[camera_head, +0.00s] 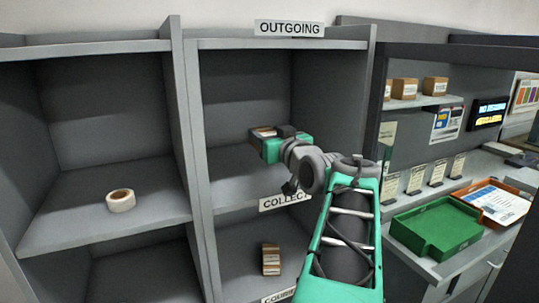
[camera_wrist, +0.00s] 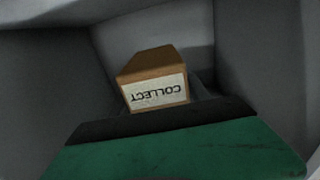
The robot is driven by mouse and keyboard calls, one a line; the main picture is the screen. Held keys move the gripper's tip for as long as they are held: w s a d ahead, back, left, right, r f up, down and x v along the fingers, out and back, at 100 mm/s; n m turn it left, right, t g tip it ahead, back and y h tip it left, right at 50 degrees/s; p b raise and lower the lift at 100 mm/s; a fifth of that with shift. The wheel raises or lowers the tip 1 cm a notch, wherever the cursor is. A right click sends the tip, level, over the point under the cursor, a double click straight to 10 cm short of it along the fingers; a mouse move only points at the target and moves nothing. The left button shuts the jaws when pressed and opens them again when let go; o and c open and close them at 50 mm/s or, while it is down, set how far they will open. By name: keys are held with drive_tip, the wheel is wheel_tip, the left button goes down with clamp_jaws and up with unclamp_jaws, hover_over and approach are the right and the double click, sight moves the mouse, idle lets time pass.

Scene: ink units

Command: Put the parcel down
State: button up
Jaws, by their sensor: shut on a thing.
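The parcel (camera_wrist: 153,66) is a small brown box with a white label reading COLLECT, upside down in the wrist view. My gripper (camera_head: 268,142) is shut on it. In the head view only a small part of the parcel (camera_head: 262,132) shows at the gripper's tip; the rest is hidden by the gripper. Both are inside the upper compartment under the OUTGOING sign (camera_head: 289,28), whose shelf edge carries a COLLECT label (camera_head: 284,202). The parcel appears above the shelf floor (camera_head: 235,188); I cannot tell whether it touches.
Another brown parcel (camera_head: 271,259) stands in the compartment below. A tape roll (camera_head: 120,200) lies in the left compartment. A divider (camera_head: 190,150) separates the compartments. At right, a green tray (camera_head: 437,228) and an orange tray (camera_head: 497,203) sit on a counter.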

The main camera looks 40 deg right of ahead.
drive_tip(key=w+d+f, duration=0.1)
drive_tip(key=d+f, duration=0.1)
drive_tip(key=f, duration=0.1)
drive_tip(key=w+d+f+p, duration=0.1)
drive_tip(key=f, duration=0.1)
drive_tip(key=shift+w+d+f, duration=0.1)
drive_tip(key=shift+w+d, duration=0.15)
drive_tip(key=shift+w, duration=0.05)
drive_tip(key=f, duration=0.3)
drive_tip(key=shift+w+d, duration=0.1)
drive_tip(key=shift+d, duration=0.1)
drive_tip(key=shift+f, duration=0.45)
drive_tip(key=o, duration=1.6)
drive_tip(key=shift+a, duration=0.1)
drive_tip(key=shift+r, duration=0.25)
drive_tip(key=b+v, duration=0.3)
drive_tip(key=v, duration=0.9)
